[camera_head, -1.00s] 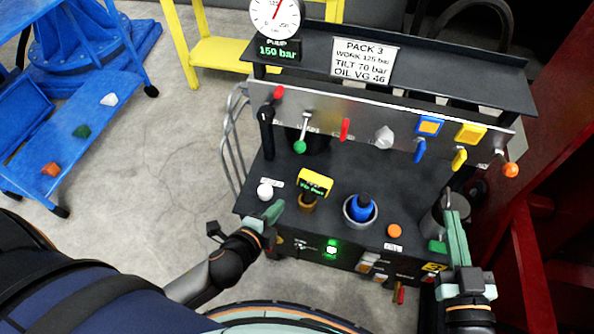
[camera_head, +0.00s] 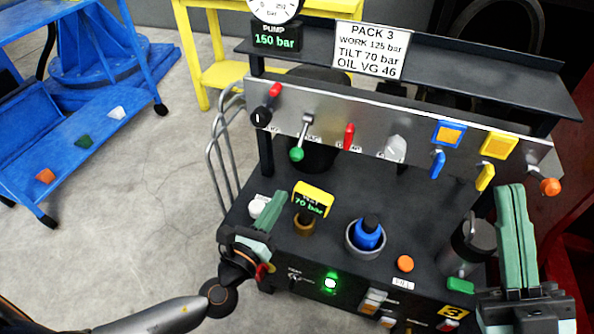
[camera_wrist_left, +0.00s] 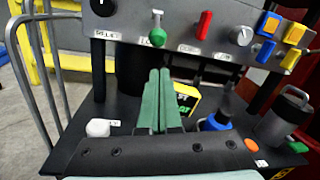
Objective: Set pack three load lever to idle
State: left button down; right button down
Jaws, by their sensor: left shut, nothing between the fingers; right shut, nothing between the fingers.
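The pack 3 panel carries a lever with a silver stem and green ball knob (camera_head: 296,154), its knob hanging down and tilted slightly left. In the left wrist view the green knob (camera_wrist_left: 157,38) is ahead, just above my fingertips, with its label partly hidden. My left gripper (camera_head: 277,196) is shut and empty, over the bench's front left, below and apart from the lever. Its green fingers (camera_wrist_left: 161,72) point toward the panel. My right gripper (camera_head: 510,187) is shut and empty, at the right end of the bench, near the yellow lever.
A black-and-red knob (camera_head: 262,115) is left of the lever; a red lever (camera_head: 349,137) and grey knob (camera_head: 396,147) are right. A yellow 70 bar display (camera_head: 313,200), white knob (camera_head: 257,206) and blue-topped fitting (camera_head: 369,233) stand on the bench. A tube rail (camera_head: 213,160) borders its left.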

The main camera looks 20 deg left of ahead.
aim_at(298, 183)
pick_arm(q)
jog(key=w, duration=0.5)
jog(key=w+d, duration=0.1)
jog(key=w, duration=0.2)
jog(key=shift+w+d+r, duration=0.1)
jog(key=shift+w, duration=0.1)
jog(key=shift+w+d, duration=0.1)
jog(key=shift+w, duration=0.6)
pick_arm(e)
jog(key=shift+s+r+y, duration=0.15)
jog(key=shift+s+y, duration=0.1)
jog(key=shift+y, duration=0.25)
pick_arm(q)
jog(key=shift+r, duration=0.1)
pick_arm(e)
jog(key=shift+r, duration=0.1)
